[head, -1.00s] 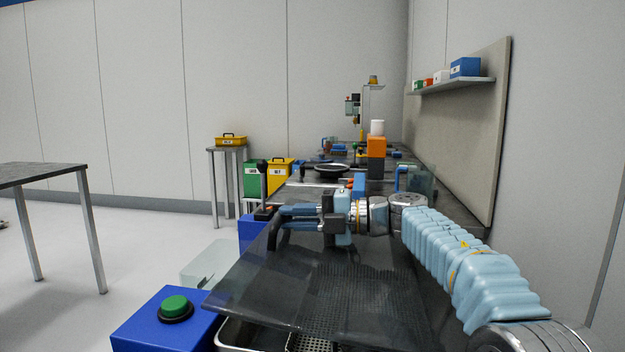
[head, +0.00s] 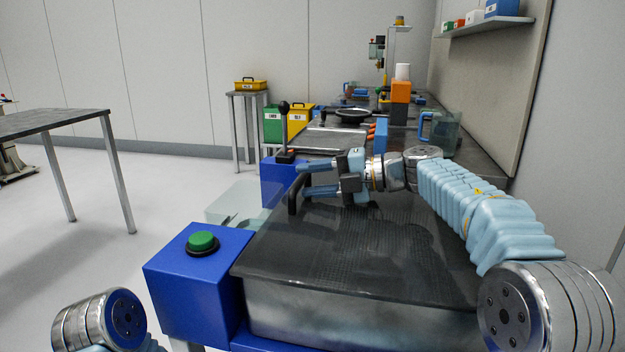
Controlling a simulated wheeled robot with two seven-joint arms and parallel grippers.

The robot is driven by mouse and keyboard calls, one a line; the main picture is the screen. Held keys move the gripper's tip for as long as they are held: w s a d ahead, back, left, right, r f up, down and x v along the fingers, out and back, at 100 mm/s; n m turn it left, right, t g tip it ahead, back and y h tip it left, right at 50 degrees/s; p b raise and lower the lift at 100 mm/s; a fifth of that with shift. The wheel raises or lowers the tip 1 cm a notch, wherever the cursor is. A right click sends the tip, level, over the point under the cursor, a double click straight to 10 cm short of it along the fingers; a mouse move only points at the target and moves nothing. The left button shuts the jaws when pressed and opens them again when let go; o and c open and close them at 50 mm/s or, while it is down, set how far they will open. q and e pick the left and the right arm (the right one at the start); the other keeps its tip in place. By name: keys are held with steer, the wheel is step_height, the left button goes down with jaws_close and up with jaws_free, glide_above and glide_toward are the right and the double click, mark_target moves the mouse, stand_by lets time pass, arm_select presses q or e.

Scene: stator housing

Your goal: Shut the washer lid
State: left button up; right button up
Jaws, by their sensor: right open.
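The washer lid (head: 345,245) is a dark, see-through panel. It lies flat over the metal washer tub (head: 360,315), and I see no clear gap along the near edge. Its black handle (head: 292,203) stands on the left edge of the lid. My right gripper (head: 303,178) is above the far left part of the lid, pointing left. Its two blue fingers are apart with nothing between them, and the lower one is close to the handle; I cannot tell whether they touch. My left gripper is out of view; only part of my left arm shows at the lower left.
A blue box with a green button (head: 202,241) stands at the washer's near left corner. A black-knobbed lever (head: 284,128) rises beyond the lid. A clear jug with a blue handle (head: 441,133) stands behind my right arm. Open floor lies left, before a grey table (head: 50,122).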

step_height(320, 180, up, 2)
glide_above(381, 207)
steer(key=shift+w+a+r, duration=0.2)
steer(key=shift+w+a, duration=0.05)
steer(key=shift+s+d+r, duration=0.1)
steer(key=shift+d, duration=0.25)
